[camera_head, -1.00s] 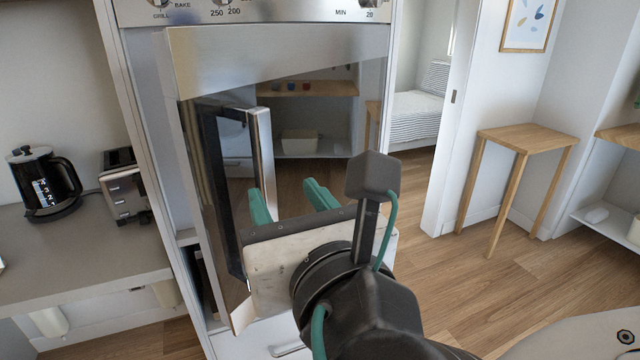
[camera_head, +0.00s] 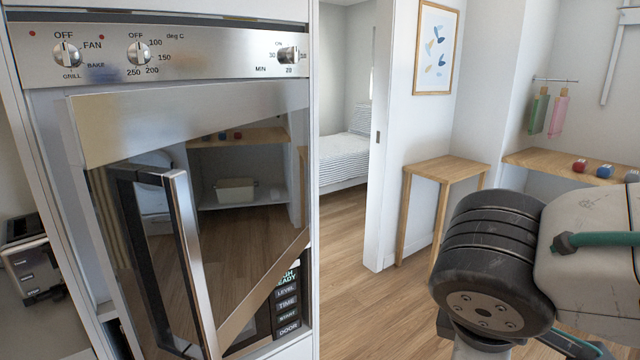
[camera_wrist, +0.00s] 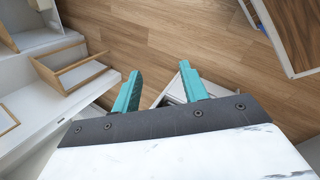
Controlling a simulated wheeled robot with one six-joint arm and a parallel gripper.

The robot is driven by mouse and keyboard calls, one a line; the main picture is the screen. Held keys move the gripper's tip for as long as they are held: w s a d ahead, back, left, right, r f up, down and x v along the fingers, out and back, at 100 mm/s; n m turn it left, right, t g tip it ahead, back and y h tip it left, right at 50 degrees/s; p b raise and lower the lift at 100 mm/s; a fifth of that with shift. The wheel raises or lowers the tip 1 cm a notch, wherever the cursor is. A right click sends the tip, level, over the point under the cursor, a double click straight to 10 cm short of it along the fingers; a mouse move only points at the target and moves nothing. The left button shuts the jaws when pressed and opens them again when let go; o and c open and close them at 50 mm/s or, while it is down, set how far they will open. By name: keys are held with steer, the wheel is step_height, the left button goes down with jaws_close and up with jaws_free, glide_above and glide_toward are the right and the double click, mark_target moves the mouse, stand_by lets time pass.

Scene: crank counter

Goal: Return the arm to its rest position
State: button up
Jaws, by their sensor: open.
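My gripper (camera_wrist: 165,95) shows in the wrist view with its two teal fingers apart and nothing between them. Wooden floor and a small pale object lie beyond the fingertips. In the head view the gripper is out of frame, and part of my arm (camera_head: 500,260) fills the lower right. The oven door (camera_head: 190,110) stands partly open and tilted at the left of the head view. Its long bar handle (camera_head: 185,240) is clear of my arm.
The oven's control panel (camera_head: 170,55) is above the door. A small wooden table (camera_head: 440,168) stands near the doorway. A wooden shelf (camera_head: 540,165) at the right holds small coloured objects. A toaster (camera_head: 32,268) is at the far left. Floor in the middle is open.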

steer(key=s+d+r+m+g+y, duration=0.1)
steer(key=s+d+m+g+y, duration=0.1)
steer(key=d+m, duration=0.5)
steer(key=shift+s+d+m+g+y, duration=0.3)
steer(key=shift+s+m+y, duration=0.65)
steer(key=shift+m, duration=1.55)
